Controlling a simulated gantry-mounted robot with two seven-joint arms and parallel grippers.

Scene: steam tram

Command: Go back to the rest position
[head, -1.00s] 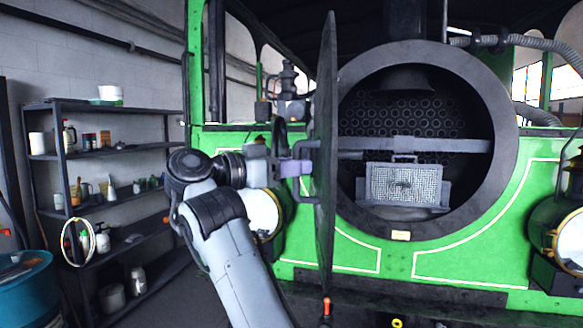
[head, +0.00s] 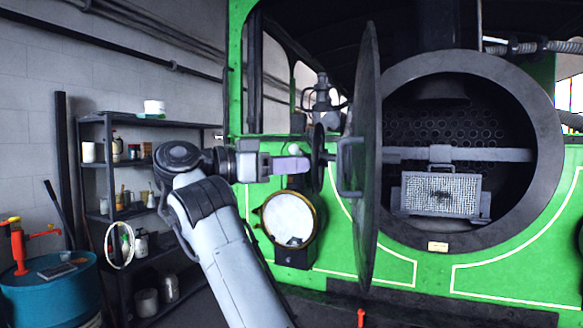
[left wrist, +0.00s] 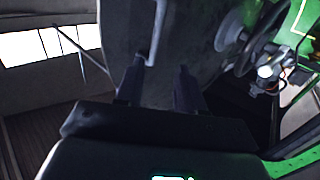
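My left gripper (head: 307,164) is in front of the outer face of the round dark smokebox door (head: 367,215), to the left of its handle (head: 345,166). The door stands swung open, seen almost edge-on. In the left wrist view the two fingers (left wrist: 160,80) are apart with nothing held between them. The handle (left wrist: 157,32) shows beyond the fingertips there, and the handwheel (left wrist: 232,32) is to their right. My right gripper is in neither view.
The green tram front has an open smokebox (head: 540,125) and a round lamp (head: 289,218) below my left gripper. A dark shelf (head: 150,121) with containers and a blue drum (head: 50,298) stand at left. Open floor shows between shelf and tram.

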